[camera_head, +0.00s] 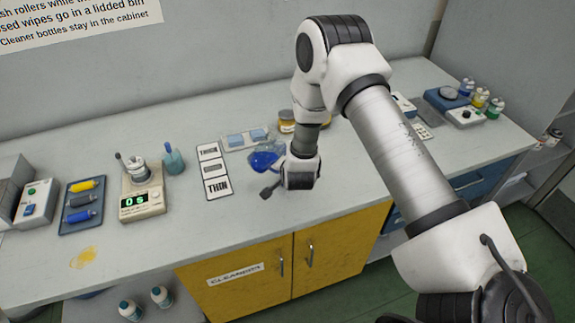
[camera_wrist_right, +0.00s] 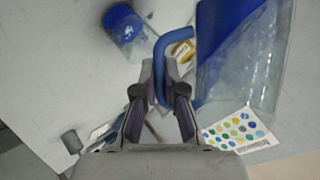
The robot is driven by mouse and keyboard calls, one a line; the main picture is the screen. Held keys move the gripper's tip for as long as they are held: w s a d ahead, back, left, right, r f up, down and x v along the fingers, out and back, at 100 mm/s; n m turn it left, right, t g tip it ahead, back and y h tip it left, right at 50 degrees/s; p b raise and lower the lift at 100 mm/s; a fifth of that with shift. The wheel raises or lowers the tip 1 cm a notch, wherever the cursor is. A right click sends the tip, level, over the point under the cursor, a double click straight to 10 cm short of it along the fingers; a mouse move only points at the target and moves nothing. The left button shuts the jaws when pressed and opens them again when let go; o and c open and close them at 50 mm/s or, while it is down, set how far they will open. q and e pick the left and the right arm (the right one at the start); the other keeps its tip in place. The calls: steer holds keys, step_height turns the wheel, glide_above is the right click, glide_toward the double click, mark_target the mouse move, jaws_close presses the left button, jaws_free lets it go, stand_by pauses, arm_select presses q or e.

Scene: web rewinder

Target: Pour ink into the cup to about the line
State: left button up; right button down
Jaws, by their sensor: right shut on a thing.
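A clear jug (camera_wrist_right: 245,75) with dark blue ink and a blue handle (camera_wrist_right: 178,45) fills the right of the wrist view. My right gripper (camera_wrist_right: 160,88) is shut on the handle. A clear cup (camera_wrist_right: 125,28) with blue ink inside stands beside the jug, to its left in that view. I cannot make out its line. No ink stream shows between them. In the head view the blue ink (camera_head: 263,161) shows left of my right gripper (camera_head: 284,167); the jug and cup overlap there and my wrist hides part. My left gripper is out of view.
A blue tray (camera_head: 82,205) and a yellow stain (camera_head: 83,258) lie farther left. Amber jars (camera_head: 287,121) stand behind my wrist.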

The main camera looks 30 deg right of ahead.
steer(key=shift+s+r+h, duration=0.1)
steer(key=shift+h, duration=0.2)
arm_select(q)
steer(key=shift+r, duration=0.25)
arm_select(e)
steer(key=shift+n, duration=0.3)
